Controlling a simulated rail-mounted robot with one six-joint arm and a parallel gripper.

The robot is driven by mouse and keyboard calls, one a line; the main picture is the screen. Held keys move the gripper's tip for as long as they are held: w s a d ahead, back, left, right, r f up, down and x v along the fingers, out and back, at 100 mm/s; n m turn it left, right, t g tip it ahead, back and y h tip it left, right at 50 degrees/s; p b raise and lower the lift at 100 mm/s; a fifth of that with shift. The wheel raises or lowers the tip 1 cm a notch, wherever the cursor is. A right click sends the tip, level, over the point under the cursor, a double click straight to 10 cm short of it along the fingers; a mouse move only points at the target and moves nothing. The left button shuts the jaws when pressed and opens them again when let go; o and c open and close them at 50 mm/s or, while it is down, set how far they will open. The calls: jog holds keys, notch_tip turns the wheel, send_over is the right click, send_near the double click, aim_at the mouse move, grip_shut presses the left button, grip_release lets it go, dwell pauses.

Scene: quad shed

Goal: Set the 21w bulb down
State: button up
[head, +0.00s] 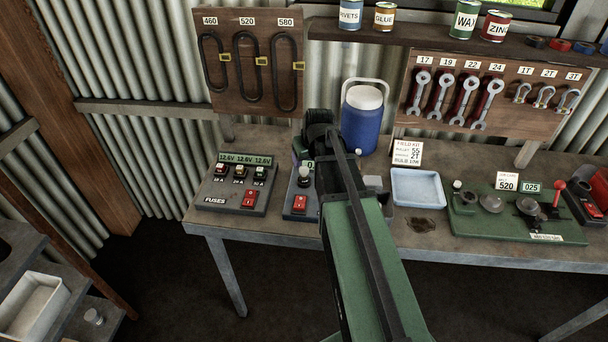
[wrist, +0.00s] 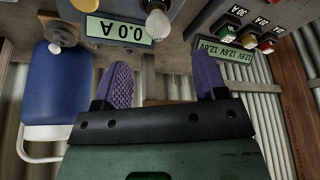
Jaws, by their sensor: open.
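A small clear bulb (head: 304,175) stands upright on the tester (head: 299,203), a box with a red switch; I cannot read a wattage on it. The bulb lies just past the fingertips, in line with the gap, with no visible contact. In the head view, my arm hides most of the gripper and part of the tester.
The fuse box (head: 237,187) stands close left of the tester. A blue cooler (head: 361,120) stands behind. A pale blue tray (head: 418,189) and a green test board (head: 515,215) are to the right. A low shelf at left holds a white bin (head: 32,306).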

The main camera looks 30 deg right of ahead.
aim_at(304, 168)
jog(key=b+x, duration=1)
jog(key=x, duration=0.1)
jog(key=shift+f, duration=0.1)
jog(key=shift+r, duration=0.25)
jog(key=c, duration=1)
